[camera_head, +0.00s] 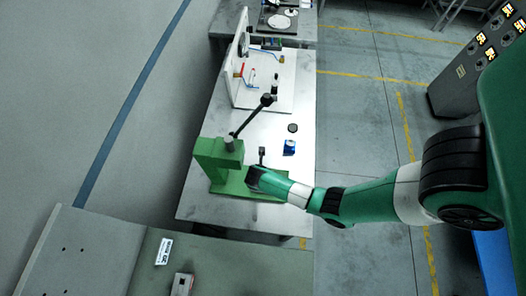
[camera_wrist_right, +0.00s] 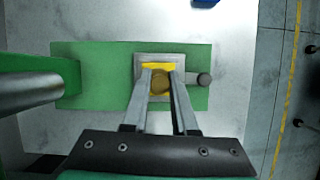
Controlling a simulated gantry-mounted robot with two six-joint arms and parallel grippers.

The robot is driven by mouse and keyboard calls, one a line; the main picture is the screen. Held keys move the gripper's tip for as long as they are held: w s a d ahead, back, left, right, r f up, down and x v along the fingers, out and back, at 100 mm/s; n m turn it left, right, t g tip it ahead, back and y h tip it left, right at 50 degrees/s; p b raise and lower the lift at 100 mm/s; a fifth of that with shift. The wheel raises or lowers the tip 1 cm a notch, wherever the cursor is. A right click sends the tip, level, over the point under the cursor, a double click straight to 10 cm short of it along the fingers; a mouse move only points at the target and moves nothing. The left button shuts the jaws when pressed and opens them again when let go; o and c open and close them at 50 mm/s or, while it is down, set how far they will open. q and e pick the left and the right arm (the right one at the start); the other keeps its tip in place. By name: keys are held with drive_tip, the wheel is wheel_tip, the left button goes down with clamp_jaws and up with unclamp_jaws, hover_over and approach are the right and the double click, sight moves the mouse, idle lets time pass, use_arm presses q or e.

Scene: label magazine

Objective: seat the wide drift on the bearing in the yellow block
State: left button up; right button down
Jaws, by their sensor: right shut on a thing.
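The yellow block (camera_wrist_right: 160,66) sits in a light grey square holder on the green base plate of the press, below my right gripper (camera_wrist_right: 161,76). The gripper's two fingers are shut on a round brownish-brass piece, seen end-on, which I take for the wide drift (camera_wrist_right: 161,84). It is over the yellow block in the right wrist view; whether it touches is unclear. The bearing is hidden beneath it. In the head view my right gripper (camera_head: 254,178) is at the press base, its fingers hardly visible. My left gripper is not in view.
The green press (camera_head: 218,155) with its black-knobbed lever stands left of my right gripper. A dark knob (camera_wrist_right: 204,79) sticks out right of the block. A blue item (camera_head: 290,147) and a dark disc (camera_head: 292,128) lie on the table beyond. A white fixture (camera_head: 262,92) stands farther back.

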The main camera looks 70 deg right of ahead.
drive_tip(key=shift+f+b, duration=0.3)
drive_tip(key=shift+f, duration=0.2)
drive_tip(key=c, duration=0.6)
unclamp_jaws()
drive_tip(key=shift+r, duration=0.1)
drive_tip(key=p+v, duration=0.2)
drive_tip(key=v, duration=0.9)
drive_tip(key=shift+a+r+p, duration=0.1)
drive_tip(key=shift+r+p, duration=0.2)
drive_tip(key=shift+p, duration=0.1)
